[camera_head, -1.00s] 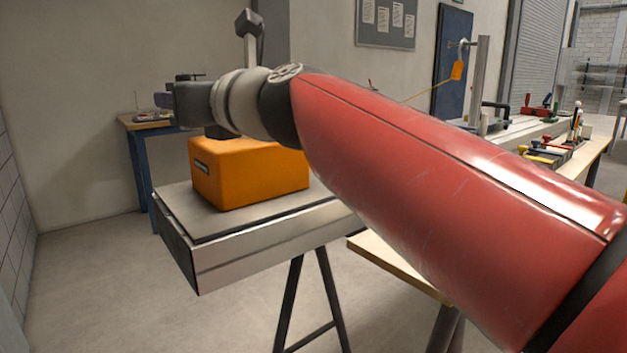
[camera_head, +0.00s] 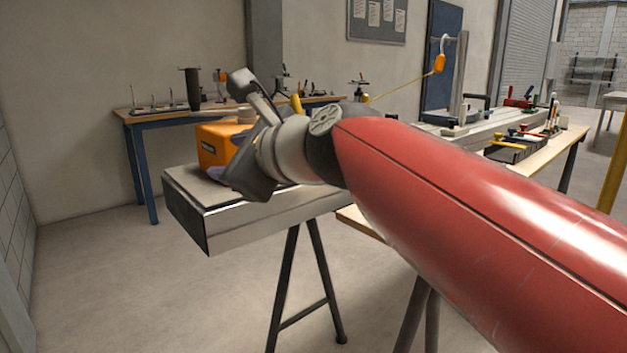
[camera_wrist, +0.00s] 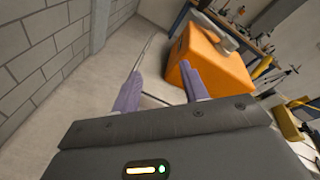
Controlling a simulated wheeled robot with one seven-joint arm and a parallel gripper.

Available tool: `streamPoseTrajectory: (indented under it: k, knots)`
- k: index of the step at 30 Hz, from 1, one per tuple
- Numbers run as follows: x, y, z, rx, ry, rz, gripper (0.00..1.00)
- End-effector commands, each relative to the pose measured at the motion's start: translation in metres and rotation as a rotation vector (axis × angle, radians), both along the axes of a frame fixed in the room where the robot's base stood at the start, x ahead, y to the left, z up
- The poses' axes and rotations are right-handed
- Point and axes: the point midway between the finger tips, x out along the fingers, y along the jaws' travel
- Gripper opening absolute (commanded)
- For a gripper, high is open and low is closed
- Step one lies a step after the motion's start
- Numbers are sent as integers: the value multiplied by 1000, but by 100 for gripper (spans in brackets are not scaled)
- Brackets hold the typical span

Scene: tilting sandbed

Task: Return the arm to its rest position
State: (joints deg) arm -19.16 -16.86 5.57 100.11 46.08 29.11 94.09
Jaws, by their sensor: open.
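My red arm reaches in from the right of the head view. Its wrist hangs in front of the orange box (camera_head: 214,146). My gripper (camera_wrist: 166,80) shows in the wrist view as two purple-grey fingers set apart, with nothing between them. In the head view the fingers are mostly hidden behind the wrist. The orange box also shows in the wrist view (camera_wrist: 208,62), just beyond the right finger; I cannot tell the exact gap.
The box stands on a grey slab-like bed (camera_head: 270,223) on black trestle legs. A blue-legged bench (camera_head: 140,160) with tools stands behind. A long bench (camera_head: 560,140) holds clamps and a post with an orange tag (camera_head: 440,63). Floor at left is clear.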

Motion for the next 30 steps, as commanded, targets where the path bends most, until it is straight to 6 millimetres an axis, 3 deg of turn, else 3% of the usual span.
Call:
streamPoseTrajectory:
  k: [5, 8, 12, 18, 24, 30]
  knots:
    - [-15, -54, -60, -409, -153, 45, 44]
    - [-33, -98, -110, -738, -243, 130, 44]
    - [-71, -165, -185, -1202, -328, 351, 44]
    - [-130, -235, -265, -1625, -364, 743, 44]
    - [-160, -262, -299, -1764, -373, 972, 44]
    - [-162, -264, -301, -1776, -376, 998, 44]
